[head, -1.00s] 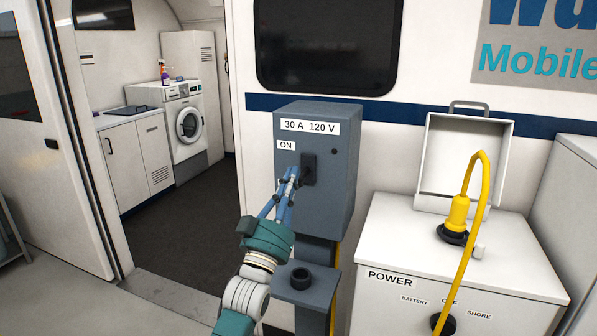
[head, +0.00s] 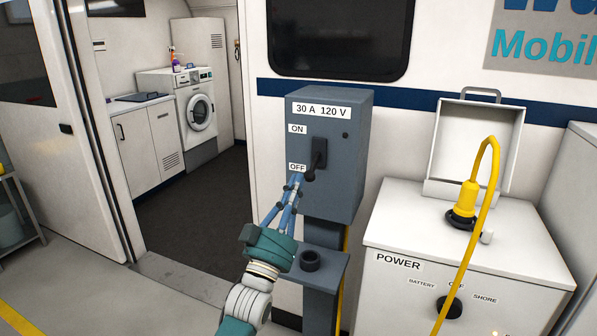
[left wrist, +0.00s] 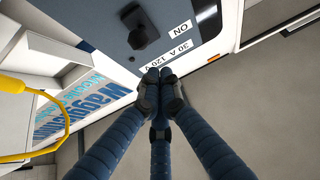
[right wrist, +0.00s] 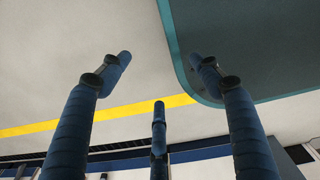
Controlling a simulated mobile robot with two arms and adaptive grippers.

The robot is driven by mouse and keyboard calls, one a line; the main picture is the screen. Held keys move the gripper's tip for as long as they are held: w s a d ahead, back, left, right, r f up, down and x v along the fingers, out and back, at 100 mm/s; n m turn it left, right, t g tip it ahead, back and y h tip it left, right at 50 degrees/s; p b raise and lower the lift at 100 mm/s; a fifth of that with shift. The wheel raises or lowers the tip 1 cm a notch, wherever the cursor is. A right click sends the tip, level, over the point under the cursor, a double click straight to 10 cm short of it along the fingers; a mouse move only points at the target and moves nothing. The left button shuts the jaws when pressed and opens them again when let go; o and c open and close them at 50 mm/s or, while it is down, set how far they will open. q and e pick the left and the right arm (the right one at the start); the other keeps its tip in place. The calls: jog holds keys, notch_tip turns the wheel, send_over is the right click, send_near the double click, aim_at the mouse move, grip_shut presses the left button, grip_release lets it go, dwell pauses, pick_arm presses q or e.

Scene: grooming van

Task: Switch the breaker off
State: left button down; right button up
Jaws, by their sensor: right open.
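The grey breaker box (head: 338,190), labelled "30 A 120 V", is on a post by the van wall. Its black lever (head: 313,160) slants down and out, its end beside the OFF label (head: 297,167); the ON label (head: 297,129) is above. My left gripper (head: 298,180) is just below and left of the lever, its fingertips close to the OFF label. In the left wrist view its fingers (left wrist: 160,76) are together with nothing between them, and the lever (left wrist: 143,32) appears apart from them. My right gripper (right wrist: 158,75) is open and empty, seen only in its wrist view.
A white power cabinet (head: 400,235) with a black knob (head: 449,307) and yellow cable (head: 481,220) stands right of the box. A grey post bracket (head: 325,268) is below the box. The van doorway opens at left, with clear floor (head: 190,205) inside.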

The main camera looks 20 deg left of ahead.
pick_arm(q)
jog(key=shift+s+f+b, duration=0.3)
jog(key=shift+s+f, duration=0.5)
jog(key=shift+f, duration=0.35)
pick_arm(e)
jog(key=shift+w+a+f, duration=0.35)
jog(key=shift+a+f, duration=0.1)
jog(key=shift+f, duration=0.05)
